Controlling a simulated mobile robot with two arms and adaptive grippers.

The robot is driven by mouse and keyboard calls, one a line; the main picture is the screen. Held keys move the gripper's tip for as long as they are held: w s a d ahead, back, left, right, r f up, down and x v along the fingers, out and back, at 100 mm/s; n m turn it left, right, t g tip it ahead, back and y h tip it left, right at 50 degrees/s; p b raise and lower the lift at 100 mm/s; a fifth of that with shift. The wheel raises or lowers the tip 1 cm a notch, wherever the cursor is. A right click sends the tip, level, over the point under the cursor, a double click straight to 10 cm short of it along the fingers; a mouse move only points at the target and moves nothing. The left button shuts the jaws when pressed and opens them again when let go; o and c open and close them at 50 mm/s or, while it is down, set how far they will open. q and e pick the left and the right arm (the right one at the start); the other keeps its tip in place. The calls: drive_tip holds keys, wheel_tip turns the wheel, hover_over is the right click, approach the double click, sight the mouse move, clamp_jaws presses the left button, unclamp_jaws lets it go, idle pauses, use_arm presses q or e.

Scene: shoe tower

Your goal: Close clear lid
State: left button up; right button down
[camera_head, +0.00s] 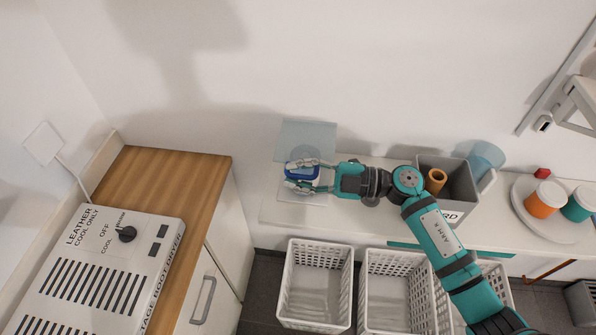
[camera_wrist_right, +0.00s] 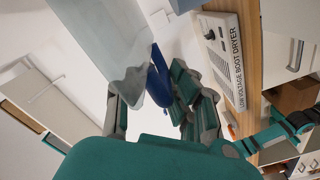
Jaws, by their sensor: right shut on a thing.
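The clear lid (camera_head: 307,133) is a pale see-through panel standing raised against the wall behind the white shelf. A large pale panel in the right wrist view (camera_wrist_right: 95,40), at upper left, looks like this lid. My right gripper (camera_head: 302,177) is in front of and below the lid in the head view, its fingers pointing left. It is shut on a blue object (camera_head: 301,172) with a pale part. The blue object also shows between the fingers in the wrist view (camera_wrist_right: 158,76). The fingers partly hide it, and I cannot tell whether it touches the lid.
A boot dryer (camera_head: 105,260) stands on the wooden counter (camera_head: 190,165) at left. A grey bin (camera_head: 452,180), a blue clear container (camera_head: 485,160) and a round tray (camera_head: 530,225) with orange and teal cups are at right. White baskets (camera_head: 315,285) stand below the shelf (camera_head: 275,212).

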drive_tip(key=shift+s+f, duration=0.15)
drive_tip(key=shift+f, duration=0.55)
drive_tip(key=c, duration=1.4)
unclamp_jaws()
drive_tip(key=shift+d, duration=0.1)
drive_tip(key=shift+r, duration=0.1)
drive_tip(key=shift+r, duration=0.3)
wheel_tip(320, 180, up, 10)
drive_tip(key=shift+f, duration=0.1)
